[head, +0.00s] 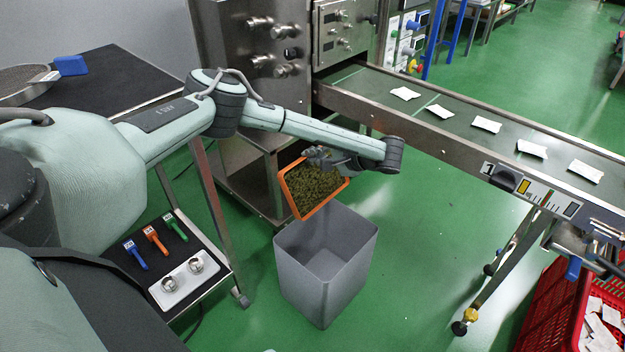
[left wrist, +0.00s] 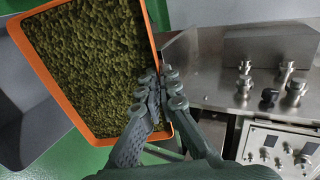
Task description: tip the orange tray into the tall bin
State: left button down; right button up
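The orange tray (head: 325,201) hangs tilted above the tall grey bin (head: 325,265), its lower corner close to the bin's back rim. Dark green loose tea (head: 312,185) still covers the tray's inside. My left gripper (head: 320,156) is shut on the tray's upper rim. In the left wrist view the gripper's fingers (left wrist: 160,90) pinch the orange rim (left wrist: 50,85), and the tea fills the tray. Part of the bin (left wrist: 12,125) shows beside and below the tray. The bin stands upright on the floor, and the inside I can see looks empty. My right gripper is not in view.
A conveyor (head: 455,122) with several white packets runs along the right, by a steel machine (head: 265,40). A low cart (head: 190,290) with coloured tools stands left of the bin. A red crate (head: 555,305) is at lower right. Green floor right of the bin is clear.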

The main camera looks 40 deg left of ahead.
pick_arm(q)
jog(key=shift+d, duration=0.1)
jog(key=shift+d+r+y, duration=0.2)
jog(key=shift+d+y, duration=0.35)
jog(key=shift+d+r+y, duration=0.2)
jog(key=shift+d+y, duration=0.3)
jog(key=shift+y, duration=0.05)
jog(key=shift+s, duration=0.1)
jog(key=shift+d, duration=0.1)
dwell(0.3)
jog(key=shift+s+d+r+y+p, duration=0.1)
jog(key=shift+d+y+p, duration=0.1)
jog(key=shift+d+y, duration=0.35)
jog(key=shift+d+r+y+p, duration=0.1)
jog(key=shift+d+y+p, duration=0.05)
jog(key=shift+d+y, duration=0.35)
dwell(0.3)
